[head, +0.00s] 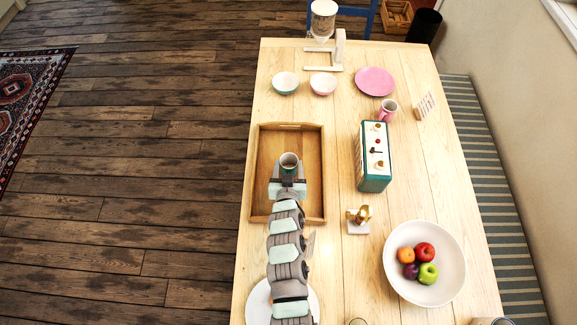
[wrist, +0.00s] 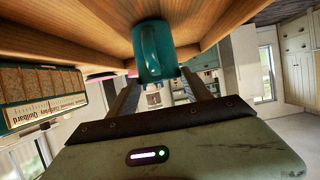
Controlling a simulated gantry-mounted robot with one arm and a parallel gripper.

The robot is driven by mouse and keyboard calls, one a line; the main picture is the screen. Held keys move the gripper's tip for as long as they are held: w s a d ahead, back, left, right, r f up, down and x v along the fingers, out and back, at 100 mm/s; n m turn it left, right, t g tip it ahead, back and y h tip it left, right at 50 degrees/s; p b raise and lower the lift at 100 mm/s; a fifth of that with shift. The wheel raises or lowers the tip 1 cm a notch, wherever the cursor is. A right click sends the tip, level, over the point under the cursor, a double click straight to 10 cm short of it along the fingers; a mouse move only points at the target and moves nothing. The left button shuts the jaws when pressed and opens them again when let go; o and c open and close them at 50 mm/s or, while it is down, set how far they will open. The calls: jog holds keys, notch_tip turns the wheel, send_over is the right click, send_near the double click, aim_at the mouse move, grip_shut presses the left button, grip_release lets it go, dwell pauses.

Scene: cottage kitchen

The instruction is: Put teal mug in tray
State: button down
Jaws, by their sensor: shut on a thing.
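The teal mug (head: 289,170) is upright inside the outline of the wooden tray (head: 313,208), near its middle. My gripper (head: 288,180) reaches in from the near side and is shut on the mug. In the wrist view, which is upside down, the mug (wrist: 155,50) stands between the two fingers of my gripper (wrist: 158,75), with its base by the wooden tray floor (wrist: 85,25). I cannot tell whether the base touches the floor.
A green and white radio-like box (head: 374,160) stands right of the tray. Two small bowls (head: 285,82) (head: 323,84), a pink plate (head: 375,81) and a pink mug (head: 387,111) lie farther back.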

jog(key=shift+f, duration=0.15)
jog(key=shift+c, duration=2.2)
grip_release()
